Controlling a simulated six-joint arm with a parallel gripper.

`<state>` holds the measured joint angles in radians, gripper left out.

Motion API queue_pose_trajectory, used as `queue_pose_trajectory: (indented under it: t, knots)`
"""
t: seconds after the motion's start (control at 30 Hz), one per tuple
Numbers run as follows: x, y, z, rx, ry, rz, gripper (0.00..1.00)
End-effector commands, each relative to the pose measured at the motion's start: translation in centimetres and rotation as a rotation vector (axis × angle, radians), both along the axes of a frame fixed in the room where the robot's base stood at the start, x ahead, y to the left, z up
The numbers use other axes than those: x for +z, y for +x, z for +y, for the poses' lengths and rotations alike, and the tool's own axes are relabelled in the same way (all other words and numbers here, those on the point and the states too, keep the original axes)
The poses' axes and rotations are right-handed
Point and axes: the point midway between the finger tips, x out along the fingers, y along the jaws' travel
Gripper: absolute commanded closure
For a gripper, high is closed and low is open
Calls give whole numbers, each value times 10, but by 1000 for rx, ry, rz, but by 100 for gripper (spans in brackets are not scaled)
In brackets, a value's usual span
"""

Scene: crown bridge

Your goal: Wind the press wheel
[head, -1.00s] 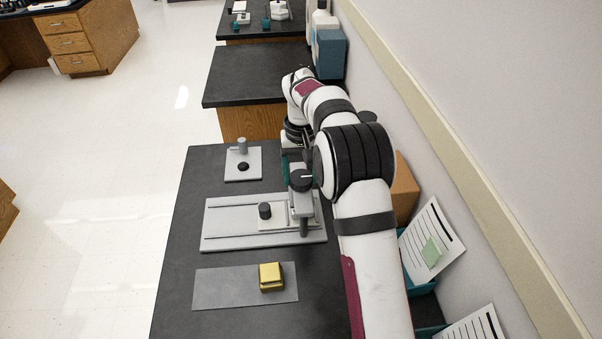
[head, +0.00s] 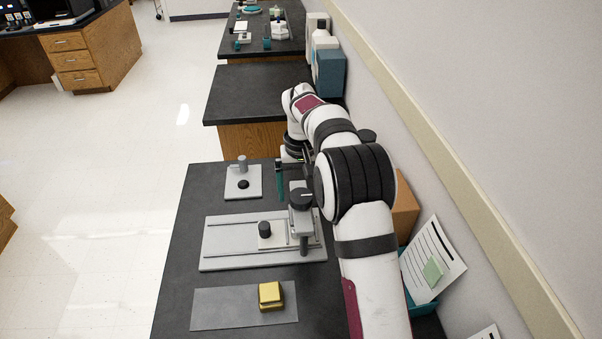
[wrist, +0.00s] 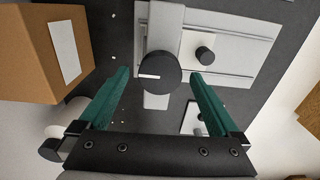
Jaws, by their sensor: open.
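The press wheel (head: 302,198) is a round black knob with a white mark, on top of a grey press (head: 303,222). The press stands over a light grey baseplate (head: 222,249) with rails. In the wrist view the wheel (wrist: 160,74) lies just ahead of and between my fingertips. My gripper (wrist: 158,80) has two teal fingers spread wide, with nothing between their inner faces. In the head view, a teal finger of my gripper (head: 281,180) shows beyond the wheel, slightly left. The other finger is largely hidden by my arm.
A black knob (head: 264,229) on a pale block stands left of the press. A small plate (head: 232,192) with a post lies behind. A yellow block (head: 270,296) sits on a grey sheet (head: 222,310) in front. A cardboard box (head: 405,208) stands right by the wall.

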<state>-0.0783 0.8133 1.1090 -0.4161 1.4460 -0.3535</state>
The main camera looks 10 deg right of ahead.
Motion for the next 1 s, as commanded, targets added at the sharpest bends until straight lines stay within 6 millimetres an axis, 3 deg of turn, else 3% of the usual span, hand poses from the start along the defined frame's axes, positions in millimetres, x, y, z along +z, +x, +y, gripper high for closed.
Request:
queue_pose_trajectory:
  t: [0.4, 0.6, 0.93, 1.0]
  knots:
    - [123, 1, 0, -2, 0, -8, 2]
    - [145, 0, 0, 0, 0, -3, 2]
    - [149, -1, 0, -2, 1, -2, 2]
    - [155, -9, -2, -9, 2, 1, 2]
